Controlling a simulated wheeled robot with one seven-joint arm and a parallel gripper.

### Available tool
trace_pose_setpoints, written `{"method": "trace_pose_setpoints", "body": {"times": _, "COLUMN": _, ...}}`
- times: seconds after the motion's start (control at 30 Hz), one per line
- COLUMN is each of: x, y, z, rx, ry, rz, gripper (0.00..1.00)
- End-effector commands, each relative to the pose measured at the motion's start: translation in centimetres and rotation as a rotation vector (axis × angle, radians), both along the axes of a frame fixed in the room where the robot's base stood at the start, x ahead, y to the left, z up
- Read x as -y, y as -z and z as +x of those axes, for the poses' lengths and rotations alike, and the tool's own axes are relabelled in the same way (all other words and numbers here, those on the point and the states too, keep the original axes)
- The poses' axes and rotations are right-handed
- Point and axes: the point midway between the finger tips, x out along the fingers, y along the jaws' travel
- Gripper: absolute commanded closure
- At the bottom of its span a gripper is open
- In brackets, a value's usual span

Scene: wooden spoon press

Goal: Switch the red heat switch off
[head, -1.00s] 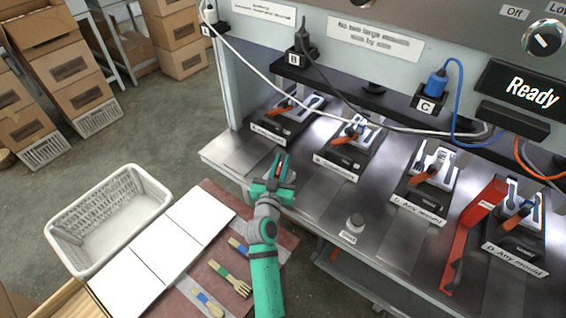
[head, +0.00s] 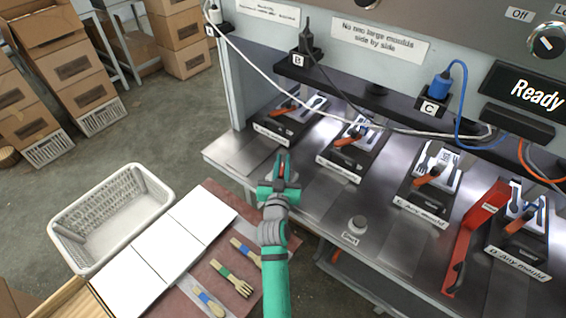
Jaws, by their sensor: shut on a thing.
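I cannot make out a switch that is clearly the red heat switch. A dark round knob (head: 547,41) sits at the top right of the press panel, under an "Off" label and a second label cut off by the edge. A long red bar with a black handle (head: 474,235) stands at the right of the press. My gripper (head: 282,167) is over the front edge of the metal bench, left of centre. It is shut on a small reddish thing, mostly hidden between its fingers. It is well apart from the knob and the red bar.
Several mould stations with orange levers (head: 346,139) line the metal bench (head: 320,196). A display (head: 525,90) reads "Ready". Cables hang across the panel front. A round button (head: 357,223) is on the bench front. A white basket (head: 110,215) and wooden cutlery (head: 232,281) are at lower left.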

Motion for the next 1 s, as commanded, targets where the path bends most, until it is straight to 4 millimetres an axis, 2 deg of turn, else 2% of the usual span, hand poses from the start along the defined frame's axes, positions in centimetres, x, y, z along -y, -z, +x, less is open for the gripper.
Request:
{"method": "trace_pose_setpoints", "body": {"times": 0.07, "x": 0.0, "y": 0.2, "z": 0.0, "rx": -0.003, "ry": 0.000, "rz": 0.000, "gripper": 1.00}}
{"method": "trace_pose_setpoints", "body": {"times": 0.1, "x": 0.0, "y": 0.2, "z": 0.0, "rx": -0.003, "ry": 0.000, "rz": 0.000, "gripper": 0.82}}
{"method": "trace_pose_setpoints", "body": {"times": 0.17, "x": 0.0, "y": 0.2, "z": 0.0, "rx": -0.003, "ry": 0.000, "rz": 0.000, "gripper": 0.68}}
{"method": "trace_pose_setpoints", "body": {"times": 0.57, "x": -0.1, "y": 0.1, "z": -0.5, "rx": -0.002, "ry": 0.000, "rz": 0.000, "gripper": 0.68}}
{"method": "trace_pose_setpoints", "body": {"times": 0.67, "x": -0.2, "y": 0.2, "z": -1.6, "rx": -0.002, "ry": 0.000, "rz": 0.000, "gripper": 0.68}}
{"method": "trace_pose_setpoints", "body": {"times": 1.0, "x": -0.7, "y": 0.2, "z": -7.6, "rx": -0.003, "ry": -0.001, "rz": -0.001, "gripper": 0.68}}
